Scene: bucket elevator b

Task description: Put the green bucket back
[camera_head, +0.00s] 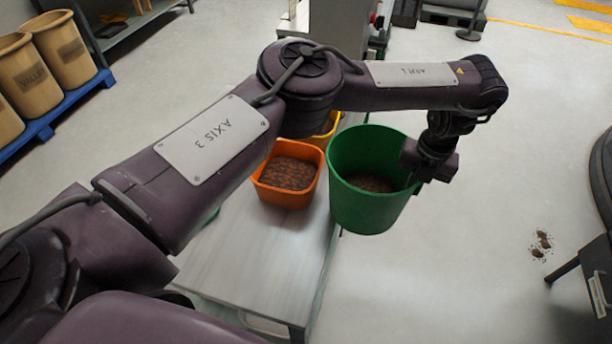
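The green bucket (357,204) is in the middle of the head view, with brown granular material inside. It looks upright, at the right edge of the grey table; I cannot tell whether it rests on the table or hangs beside it. My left arm comes in from the left and reaches over the table. My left gripper (420,178) is at the bucket's right rim and appears closed on it, though the fingertips are partly hidden by the bucket wall. My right gripper is not in view.
An orange bin (290,172) with brown material stands on the grey table (262,262), left of the bucket. A yellow bin (328,128) is behind it. Large tan containers (63,50) stand on a blue pallet at left. Brown spill (541,243) lies on the open floor at right.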

